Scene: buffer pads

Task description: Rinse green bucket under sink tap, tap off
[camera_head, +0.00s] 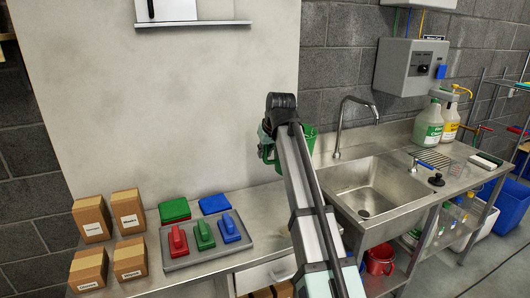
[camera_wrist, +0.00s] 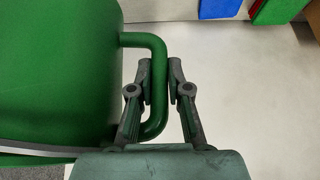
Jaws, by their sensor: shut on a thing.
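The green bucket (camera_head: 309,137) shows in the head view beside my arm, above the steel counter left of the sink; my arm hides much of it. In the wrist view the green bucket (camera_wrist: 60,70) fills the left side, and its side handle (camera_wrist: 158,85) lies between my fingers. My gripper (camera_wrist: 161,68) is shut on that handle. In the head view my gripper (camera_head: 268,140) is partly hidden by my arm. The tap (camera_head: 340,125) is a tall bent spout over the back left of the sink (camera_head: 385,187). No water shows from it, and the basin looks empty.
Green and blue pads and three coloured-handled blocks on a grey tray (camera_head: 180,262) lie on the left counter beside several cardboard boxes (camera_head: 128,212). Soap bottles (camera_head: 428,125) stand behind the sink's right side. A wall dispenser (camera_head: 408,68) hangs above. A red bucket (camera_head: 380,260) is below.

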